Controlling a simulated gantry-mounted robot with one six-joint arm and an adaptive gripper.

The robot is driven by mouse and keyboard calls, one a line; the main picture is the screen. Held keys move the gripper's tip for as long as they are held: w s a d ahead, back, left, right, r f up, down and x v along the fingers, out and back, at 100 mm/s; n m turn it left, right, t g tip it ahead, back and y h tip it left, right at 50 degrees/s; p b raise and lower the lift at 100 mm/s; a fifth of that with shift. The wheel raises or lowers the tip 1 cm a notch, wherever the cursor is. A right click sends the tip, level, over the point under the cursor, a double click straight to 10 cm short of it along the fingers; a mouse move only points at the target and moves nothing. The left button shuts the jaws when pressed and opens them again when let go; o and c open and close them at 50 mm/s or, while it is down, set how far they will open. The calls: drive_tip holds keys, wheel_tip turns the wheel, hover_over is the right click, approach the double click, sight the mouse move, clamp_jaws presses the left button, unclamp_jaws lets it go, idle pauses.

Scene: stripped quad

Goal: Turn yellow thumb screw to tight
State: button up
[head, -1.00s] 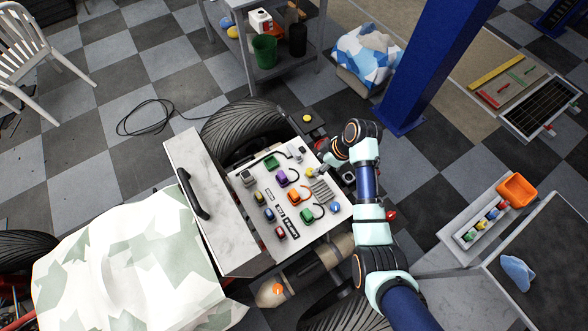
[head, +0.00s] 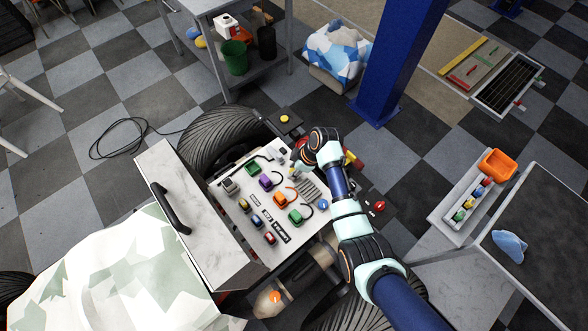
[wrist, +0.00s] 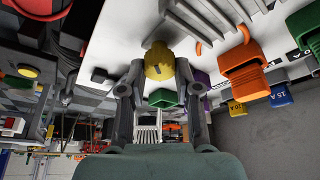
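The yellow thumb screw (wrist: 159,62) stands out from the white panel (wrist: 110,45) in the wrist view. My gripper (wrist: 160,68) has one finger on each side of it, with the screw's head between the fingertips. Narrow gaps seem to show beside the head, so the fingers look open around it rather than clamped. In the head view my gripper (head: 299,168) is at the panel's upper right edge. The screw is too small and covered there to make out clearly.
The panel carries an orange connector (head: 280,199), a purple one (head: 265,181), green ones (head: 295,216) and several coloured fuses. A blue knob (head: 323,204) sits near its right edge. A blue post (head: 400,60) stands behind my arm. An open lid (head: 190,215) rises on the left.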

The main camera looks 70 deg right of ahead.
clamp_jaws()
drive_tip(key=shift+m+p, duration=0.3)
drive_tip(key=shift+p, duration=0.05)
drive_tip(key=m+p, duration=0.1)
drive_tip(key=m+h+p, duration=0.1)
drive_tip(key=p, duration=0.1)
drive_tip(key=shift+a+r, duration=0.1)
drive_tip(key=shift+r, duration=0.15)
drive_tip(key=m+h+p, duration=0.1)
drive_tip(key=m, duration=0.1)
drive_tip(key=m+p, duration=0.2)
drive_tip(key=m, duration=0.1)
drive_tip(key=shift+g+h, duration=0.3)
drive_tip(key=shift+h, duration=0.1)
drive_tip(key=m+p, duration=0.1)
drive_tip(key=m, duration=0.1)
drive_tip(key=m+h+p, duration=0.1)
drive_tip(key=m, duration=0.1)
drive_tip(key=shift+w+f+g+h, duration=0.1)
drive_tip(key=shift+f+g+h, duration=0.05)
drive_tip(key=shift+g+h, duration=0.2)
drive_tip(key=shift+f+m+g+h, duration=0.15)
drive_tip(key=shift+m+g, duration=0.25)
drive_tip(key=shift+m, duration=0.65)
drive_tip(key=shift+r+m+g+h, duration=0.1)
drive_tip(key=shift+m+g, duration=0.25)
drive_tip(key=shift+m, duration=0.7)
